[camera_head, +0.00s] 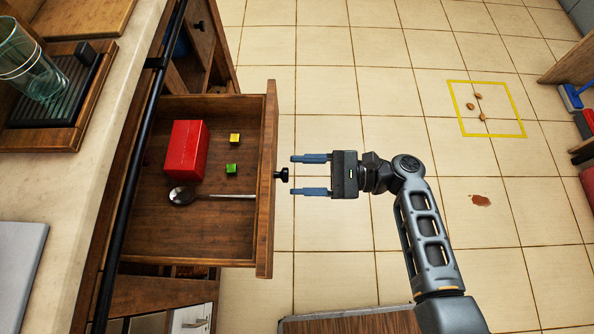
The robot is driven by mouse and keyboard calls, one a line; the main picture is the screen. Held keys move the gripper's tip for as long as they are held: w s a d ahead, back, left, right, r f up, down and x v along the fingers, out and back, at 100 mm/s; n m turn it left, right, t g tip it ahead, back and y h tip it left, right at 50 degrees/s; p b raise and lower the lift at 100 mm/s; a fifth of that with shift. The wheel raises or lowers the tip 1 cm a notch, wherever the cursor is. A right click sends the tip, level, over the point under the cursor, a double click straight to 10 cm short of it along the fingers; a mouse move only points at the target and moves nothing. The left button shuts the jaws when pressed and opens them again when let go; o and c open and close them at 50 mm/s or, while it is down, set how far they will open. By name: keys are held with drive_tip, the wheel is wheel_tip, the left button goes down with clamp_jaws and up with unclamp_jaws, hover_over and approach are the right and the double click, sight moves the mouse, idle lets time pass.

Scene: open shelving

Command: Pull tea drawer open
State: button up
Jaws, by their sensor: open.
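The wooden drawer (135,225) stands pulled out from the counter at the left of the view. It holds a red box (186,150), a small yellow cube (235,138), a small green cube (231,168) and a spoon (205,196). A black knob (282,175) sticks out from the drawer's front (266,215). My gripper (292,174) is open and empty, its two blue fingers pointing left at the knob. The fingertips appear just right of the knob, one on each side of its line. I see no clear contact.
A black rail (125,190) runs along the counter edge (95,130). A glass (28,66) stands on a tray at the upper left. Tiled floor is open around my arm. A yellow square with brown bits and a reddish-brown spot (481,200) mark the floor at right.

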drive_tip(key=d, duration=0.6)
drive_tip(key=shift+s, duration=0.25)
